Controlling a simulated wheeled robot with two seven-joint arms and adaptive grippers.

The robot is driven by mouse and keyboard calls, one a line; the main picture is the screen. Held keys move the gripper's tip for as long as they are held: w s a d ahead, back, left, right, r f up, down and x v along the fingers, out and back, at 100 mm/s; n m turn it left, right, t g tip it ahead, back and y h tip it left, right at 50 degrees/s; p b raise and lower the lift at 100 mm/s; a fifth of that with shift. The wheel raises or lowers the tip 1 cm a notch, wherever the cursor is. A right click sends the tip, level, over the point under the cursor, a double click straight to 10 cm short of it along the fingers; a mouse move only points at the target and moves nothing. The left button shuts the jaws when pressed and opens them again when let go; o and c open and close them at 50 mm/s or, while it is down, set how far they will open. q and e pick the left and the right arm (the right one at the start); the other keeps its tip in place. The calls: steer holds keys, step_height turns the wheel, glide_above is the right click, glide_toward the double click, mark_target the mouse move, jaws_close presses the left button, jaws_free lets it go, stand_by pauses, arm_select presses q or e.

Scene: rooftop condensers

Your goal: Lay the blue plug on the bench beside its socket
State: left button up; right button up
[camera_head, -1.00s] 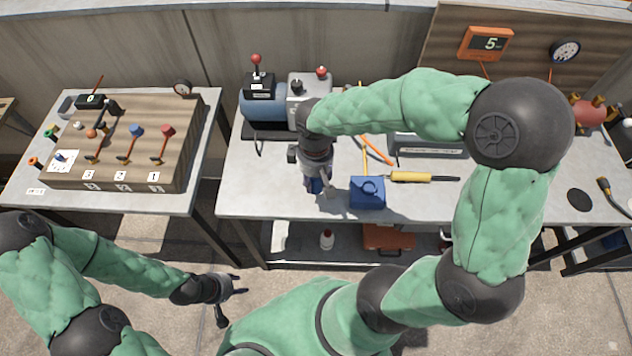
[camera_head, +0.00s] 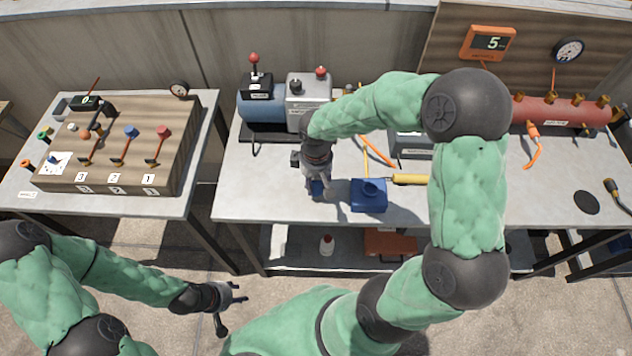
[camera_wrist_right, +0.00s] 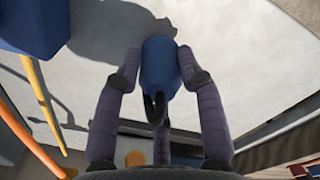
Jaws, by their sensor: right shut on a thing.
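The blue plug (camera_wrist_right: 160,68) is between the fingers of my right gripper (camera_wrist_right: 162,72) in the right wrist view. The gripper is shut on it, with a dark piece showing at the near end of the plug. In the head view my right gripper (camera_head: 318,190) points down at the bench (camera_head: 270,195), just left of the blue socket box (camera_head: 369,196), with a gap between. The blue box also shows at the top left of the wrist view (camera_wrist_right: 35,25). I cannot tell whether the plug touches the bench. My left gripper (camera_head: 232,300) is open and empty, low in front of the benches.
A yellow-handled tool (camera_head: 410,179) lies right of the socket box, partly behind my right arm. An orange cable (camera_head: 377,151) lies behind it. A blue-grey pump (camera_head: 265,108) stands at the back left. Bare bench top lies left of the gripper.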

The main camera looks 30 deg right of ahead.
steer(key=shift+f, duration=0.15)
steer(key=o, duration=1.2)
steer(key=shift+c, duration=0.2)
steer(key=shift+r, duration=0.4)
step_height(320, 180, up, 12)
steer(key=p, duration=0.3)
steer(key=shift+f+p, duration=0.2)
steer(key=shift+p, duration=0.2)
